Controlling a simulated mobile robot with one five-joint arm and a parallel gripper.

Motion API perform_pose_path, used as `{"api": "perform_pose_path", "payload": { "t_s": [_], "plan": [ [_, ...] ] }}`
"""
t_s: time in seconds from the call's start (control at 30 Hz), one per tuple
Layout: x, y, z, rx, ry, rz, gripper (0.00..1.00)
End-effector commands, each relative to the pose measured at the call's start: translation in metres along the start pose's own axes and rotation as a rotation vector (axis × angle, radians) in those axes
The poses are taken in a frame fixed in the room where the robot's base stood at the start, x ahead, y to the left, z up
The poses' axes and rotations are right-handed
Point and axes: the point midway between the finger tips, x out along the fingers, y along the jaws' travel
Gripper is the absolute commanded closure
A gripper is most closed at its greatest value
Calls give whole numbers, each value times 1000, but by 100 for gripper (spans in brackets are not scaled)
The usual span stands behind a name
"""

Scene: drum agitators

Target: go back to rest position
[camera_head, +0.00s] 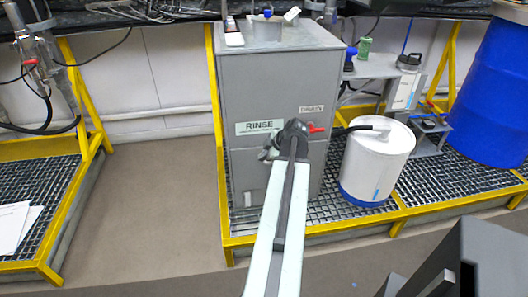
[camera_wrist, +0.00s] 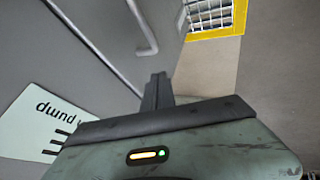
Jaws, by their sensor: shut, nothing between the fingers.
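In the wrist view my gripper (camera_wrist: 157,92) is shut, with its dark narrow fingers together and nothing between them. It points along a grey surface with a metal handle bar (camera_wrist: 143,30) ahead of it. A white sign (camera_wrist: 45,120), upside down and reading "pump", is at the left. In the head view my pale arm reaches from the bottom middle up to the front of the grey cabinet (camera_head: 265,85) marked "RINSE". The arm's dark end overlaps the cabinet beside a red handle (camera_head: 316,129). The fingertips cannot be made out there.
A white drum (camera_head: 377,165) with a black hose stands right of the cabinet on a yellow-edged grate (camera_head: 430,183). A blue barrel (camera_head: 495,90) is at the far right. Another grate (camera_head: 35,185) with papers is at the left. Bare floor (camera_head: 155,175) lies between the grates.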

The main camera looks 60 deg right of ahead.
Motion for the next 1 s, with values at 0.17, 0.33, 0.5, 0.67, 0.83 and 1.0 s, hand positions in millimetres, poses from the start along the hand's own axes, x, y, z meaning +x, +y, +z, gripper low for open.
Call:
{"api": "perform_pose_path", "payload": {
  "t_s": [0.17,0.33,0.5,0.67,0.83,1.0],
  "plan": [
    [-63,4,-3,5,-3,2,100],
    [-97,2,-2,3,-4,0,100],
    [-102,-1,0,0,-2,-1,100],
    [-100,-1,0,-1,-2,-2,100],
    [-88,-1,-21,-31,14,-18,100],
    [-36,-14,-132,-187,96,-101,100]
  ]
}}
